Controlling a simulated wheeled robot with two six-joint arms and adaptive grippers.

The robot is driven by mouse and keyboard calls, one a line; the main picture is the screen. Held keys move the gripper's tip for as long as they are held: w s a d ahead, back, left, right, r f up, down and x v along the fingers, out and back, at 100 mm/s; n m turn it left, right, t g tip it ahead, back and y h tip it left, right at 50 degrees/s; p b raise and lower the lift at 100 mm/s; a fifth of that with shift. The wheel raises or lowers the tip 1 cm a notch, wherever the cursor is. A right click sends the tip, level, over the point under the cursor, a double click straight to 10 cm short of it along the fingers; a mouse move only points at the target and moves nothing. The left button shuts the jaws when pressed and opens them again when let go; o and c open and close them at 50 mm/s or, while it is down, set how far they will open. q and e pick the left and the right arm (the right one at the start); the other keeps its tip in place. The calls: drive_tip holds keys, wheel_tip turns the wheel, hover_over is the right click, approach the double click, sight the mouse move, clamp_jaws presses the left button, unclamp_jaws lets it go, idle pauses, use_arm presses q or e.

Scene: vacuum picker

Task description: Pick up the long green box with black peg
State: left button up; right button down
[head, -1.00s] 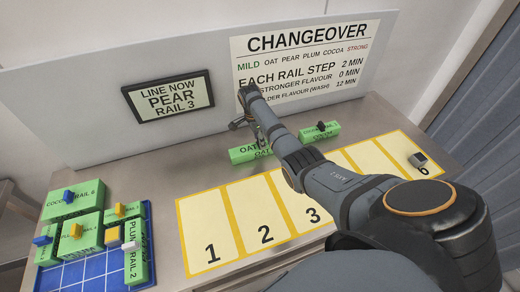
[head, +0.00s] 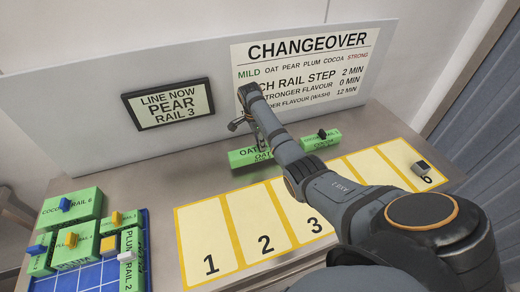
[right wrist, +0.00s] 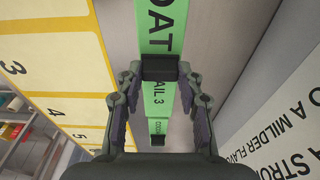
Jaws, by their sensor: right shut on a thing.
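A long green box marked OAT (head: 240,160) lies behind the numbered yellow strip, partly hidden by my right arm. In the right wrist view this box (right wrist: 158,32) runs up from between the fingers and carries a black peg (right wrist: 160,68). My right gripper (right wrist: 160,76) is shut on that peg, one finger on each side. In the head view the right gripper (head: 261,142) is over the OAT box. A second long green box marked COCOA (head: 318,143), also with a black peg (head: 322,134), lies to its right. My left gripper is out of view.
A yellow strip with numbered spaces (head: 205,228) lies in front. A blue tray (head: 95,277) with several green boxes and coloured pegs is at the left. A white board (head: 75,130) with signs stands behind.

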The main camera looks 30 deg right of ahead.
sight(255, 153)
drive_tip(key=a+r, duration=0.1)
drive_tip(key=s+a+r, duration=0.1)
drive_tip(key=a+r, duration=0.1)
drive_tip(key=shift+r+b, duration=0.25)
drive_tip(key=shift+b, duration=0.15)
drive_tip(key=s+a+r+p, duration=0.4)
drive_tip(key=a+r+p, duration=0.2)
drive_tip(key=a+p, duration=0.3)
drive_tip(key=shift+s+a+r, duration=0.15)
drive_tip(key=shift+a, duration=0.4)
